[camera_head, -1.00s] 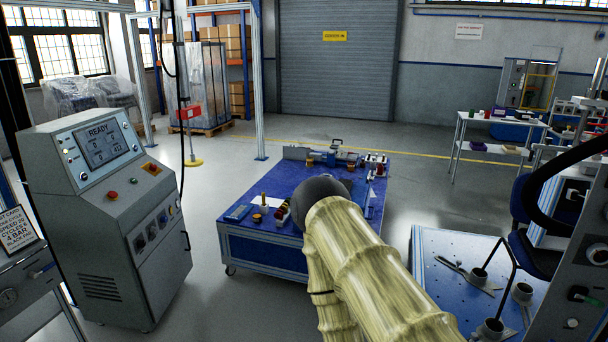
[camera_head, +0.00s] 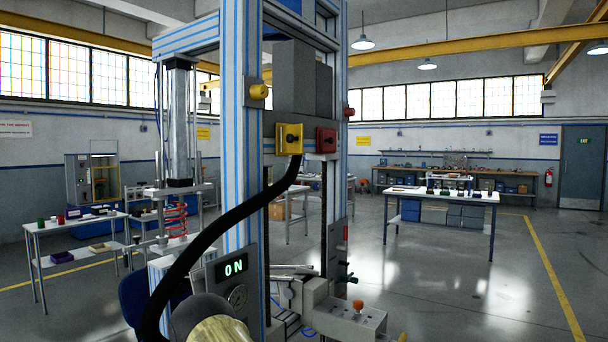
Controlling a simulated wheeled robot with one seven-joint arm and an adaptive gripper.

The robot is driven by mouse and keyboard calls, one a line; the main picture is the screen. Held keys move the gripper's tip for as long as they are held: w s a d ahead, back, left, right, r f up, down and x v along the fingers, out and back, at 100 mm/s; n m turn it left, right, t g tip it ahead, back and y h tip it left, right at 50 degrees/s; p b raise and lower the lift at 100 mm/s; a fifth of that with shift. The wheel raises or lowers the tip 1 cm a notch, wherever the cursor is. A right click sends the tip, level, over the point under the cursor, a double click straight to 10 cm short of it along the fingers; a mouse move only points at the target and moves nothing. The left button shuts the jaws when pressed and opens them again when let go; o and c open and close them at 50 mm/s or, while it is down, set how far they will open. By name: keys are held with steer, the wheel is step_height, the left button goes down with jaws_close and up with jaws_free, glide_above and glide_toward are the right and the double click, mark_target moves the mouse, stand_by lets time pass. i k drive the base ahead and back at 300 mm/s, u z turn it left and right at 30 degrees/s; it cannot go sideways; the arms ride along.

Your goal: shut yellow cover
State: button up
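A yellow square cover-like piece (camera_head: 289,138) is on the grey crosshead of the tall test frame, near the middle of the view. It has a small knob or hole in its face; I cannot tell whether it is open or shut. A similar red piece (camera_head: 327,140) is just to its right. A round yellow knob (camera_head: 259,92) is on the frame's upright above and left of it. Part of my arm, in a pale yellow sleeve with a dark rounded end, shows at the bottom left. My gripper is not visible.
A thick black hose (camera_head: 215,228) curves from the crosshead down across the left side. A blue-legged table (camera_head: 440,196) stands behind to the right. The floor at the right is open.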

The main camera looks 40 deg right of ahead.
mark_target(291, 136)
steer(key=z, duration=0.95)
steer(key=i, duration=1.4)
steer(key=z, duration=1.85)
steer(key=k, duration=1.2)
steer(key=u, duration=0.35)
